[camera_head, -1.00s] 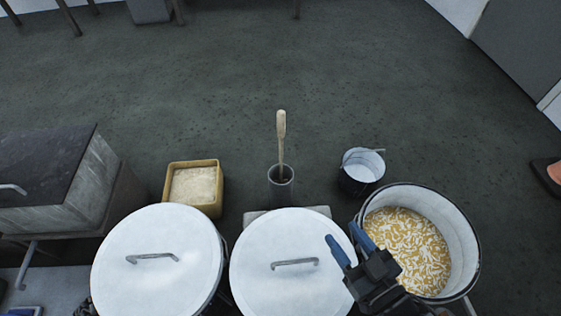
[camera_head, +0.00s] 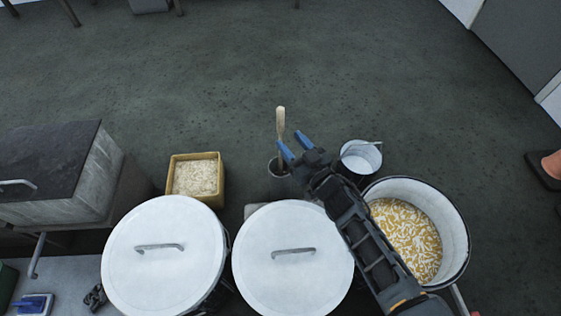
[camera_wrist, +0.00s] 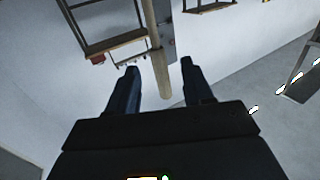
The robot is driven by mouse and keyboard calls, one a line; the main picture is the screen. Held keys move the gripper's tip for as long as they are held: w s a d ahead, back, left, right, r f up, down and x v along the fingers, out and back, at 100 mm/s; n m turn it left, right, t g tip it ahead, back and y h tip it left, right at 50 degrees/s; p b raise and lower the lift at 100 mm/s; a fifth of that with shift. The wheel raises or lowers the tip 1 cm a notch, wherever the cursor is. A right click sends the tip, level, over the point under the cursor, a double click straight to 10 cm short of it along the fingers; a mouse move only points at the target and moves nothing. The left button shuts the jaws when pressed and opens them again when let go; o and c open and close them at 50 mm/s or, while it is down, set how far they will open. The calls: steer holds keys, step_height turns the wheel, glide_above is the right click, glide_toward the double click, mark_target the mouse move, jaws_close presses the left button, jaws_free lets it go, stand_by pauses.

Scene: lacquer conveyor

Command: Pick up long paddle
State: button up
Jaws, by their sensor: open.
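The long paddle (camera_head: 281,122) is a pale wooden shaft standing upright in a dark round holder (camera_head: 276,168), behind the middle lidded pot. Its lower part is inside the holder. My gripper (camera_head: 291,147) is open, with its blue fingers close beside the shaft in the head view. In the wrist view the wooden shaft (camera_wrist: 161,62) ends in a rounded tip between and beyond the fingers of my gripper (camera_wrist: 166,74). The fingers are apart, and I cannot tell whether either touches the wood.
Two white-lidded pots (camera_head: 164,280) (camera_head: 290,285) stand in front. An open pot of yellow-and-white contents (camera_head: 455,230) is at the right, under my arm. A small bucket (camera_head: 362,157) stands right of the holder, and a yellow box (camera_head: 197,157) left.

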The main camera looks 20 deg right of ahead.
mark_target(283, 131)
steer(key=shift+w+a+b, duration=0.2)
steer(key=shift+w+b, duration=0.4)
steer(key=shift+w, duration=1)
steer(key=shift+w+a+b, duration=0.15)
steer(key=shift+w+b, duration=0.4)
steer(key=shift+w, duration=1)
steer(key=shift+c, duration=0.5)
steer(key=shift+r, duration=0.1)
jaws_close()
